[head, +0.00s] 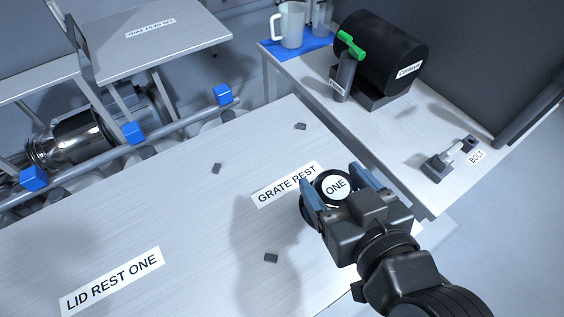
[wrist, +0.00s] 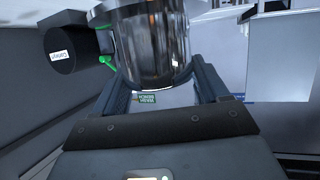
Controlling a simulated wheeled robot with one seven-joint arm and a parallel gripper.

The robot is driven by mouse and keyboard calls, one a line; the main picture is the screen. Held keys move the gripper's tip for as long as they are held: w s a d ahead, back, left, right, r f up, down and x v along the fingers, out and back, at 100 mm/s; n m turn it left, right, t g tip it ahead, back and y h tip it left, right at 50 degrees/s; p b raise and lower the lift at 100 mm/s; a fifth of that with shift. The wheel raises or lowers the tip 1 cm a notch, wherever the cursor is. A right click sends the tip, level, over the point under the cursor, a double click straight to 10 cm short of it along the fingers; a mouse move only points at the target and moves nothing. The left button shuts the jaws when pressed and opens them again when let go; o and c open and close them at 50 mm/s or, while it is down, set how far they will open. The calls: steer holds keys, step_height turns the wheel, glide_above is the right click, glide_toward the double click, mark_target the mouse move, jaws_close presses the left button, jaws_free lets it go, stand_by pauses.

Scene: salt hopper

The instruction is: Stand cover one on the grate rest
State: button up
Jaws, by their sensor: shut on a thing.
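Cover one (head: 336,187) shows in the head view as a dark round piece with a white disc marked ONE, seen from above. My gripper (head: 334,181) is shut on it, with one blue finger on each side. In the wrist view a shiny metal cylinder wall (wrist: 155,45) stands between the fingers and seems to be the cover's side. The GRATE REST label (head: 287,184) lies on the table just left of the cover. Small dark blocks (head: 216,168) sit around that area. The cover's bottom is hidden, so I cannot tell its height above the table.
The LID REST ONE label (head: 112,281) lies on bare table at the front left. A side bench (head: 395,155) on the right holds a black drum (head: 380,52) with a green handle, and a bolt piece (head: 450,158). A rail with blue blocks (head: 133,132) runs along the left.

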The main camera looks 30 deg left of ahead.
steer(key=shift+w+a+f+p, duration=0.25)
steer(key=shift+w+a+f, duration=0.8)
steer(key=shift+a+f, duration=0.7)
steer(key=shift+w+a+f+p, duration=0.3)
steer(key=shift+w+a+f, duration=0.8)
steer(key=shift+a+f, duration=0.7)
steer(key=shift+w+a+f+p, duration=0.25)
steer(key=shift+w+a+f, duration=0.8)
steer(key=shift+a+f, duration=0.7)
steer(key=shift+d+f, duration=0.15)
steer(key=shift+f, duration=0.1)
steer(key=o, duration=1.7)
steer(key=shift+o, duration=0.2)
